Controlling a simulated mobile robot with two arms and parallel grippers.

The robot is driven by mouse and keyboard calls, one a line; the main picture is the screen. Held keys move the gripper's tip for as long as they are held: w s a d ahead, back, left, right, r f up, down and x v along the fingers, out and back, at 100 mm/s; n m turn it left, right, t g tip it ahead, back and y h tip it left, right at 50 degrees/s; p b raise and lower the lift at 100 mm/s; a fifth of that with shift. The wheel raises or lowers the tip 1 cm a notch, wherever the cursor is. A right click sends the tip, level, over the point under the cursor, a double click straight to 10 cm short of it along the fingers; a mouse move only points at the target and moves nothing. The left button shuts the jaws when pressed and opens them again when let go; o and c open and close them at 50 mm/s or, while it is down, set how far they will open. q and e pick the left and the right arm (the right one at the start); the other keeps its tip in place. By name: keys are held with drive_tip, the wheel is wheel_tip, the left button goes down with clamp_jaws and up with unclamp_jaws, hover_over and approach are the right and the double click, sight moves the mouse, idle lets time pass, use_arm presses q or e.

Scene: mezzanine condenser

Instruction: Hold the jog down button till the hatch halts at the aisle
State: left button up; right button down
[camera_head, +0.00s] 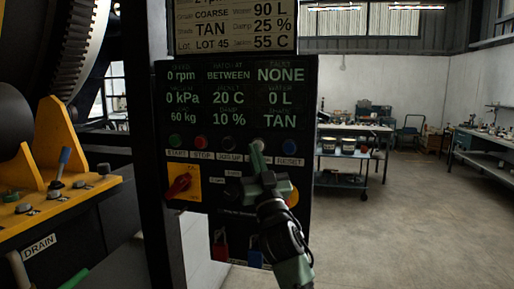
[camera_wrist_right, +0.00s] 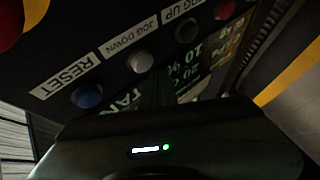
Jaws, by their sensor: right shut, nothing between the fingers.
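The control panel (camera_head: 236,105) stands in the middle of the head view. Its jog down button (camera_wrist_right: 141,62) is pale grey and sits between the blue reset button (camera_wrist_right: 88,97) and the black jog up button (camera_wrist_right: 187,30). My right gripper (camera_head: 258,156) is shut and empty, with its tips at the jog down button in the head view. I cannot tell whether they touch or press it. The panel's hatch readout (camera_head: 231,76) says BETWEEN. I cannot pick out the hatch itself. My left gripper is not in view.
A red rotary switch (camera_head: 179,185) on a yellow plate sits below the start and stop buttons. A large geared drum (camera_head: 82,45) and yellow machine frame (camera_head: 60,205) fill the left. A cart (camera_head: 342,165) and open floor (camera_head: 410,220) lie to the right.

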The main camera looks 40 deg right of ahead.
drive_tip(key=shift+w+d, duration=0.1)
drive_tip(key=shift+d, duration=0.05)
drive_tip(key=shift+w+d, duration=0.2)
idle(0.3)
drive_tip(key=shift+w+d, duration=0.25)
drive_tip(key=shift+d, duration=0.05)
idle(0.8)
idle(3.4)
drive_tip(key=shift+s+a, duration=0.55)
drive_tip(key=shift+a, duration=0.1)
drive_tip(key=shift+s+a, duration=1.6)
drive_tip(key=shift+a, duration=0.3)
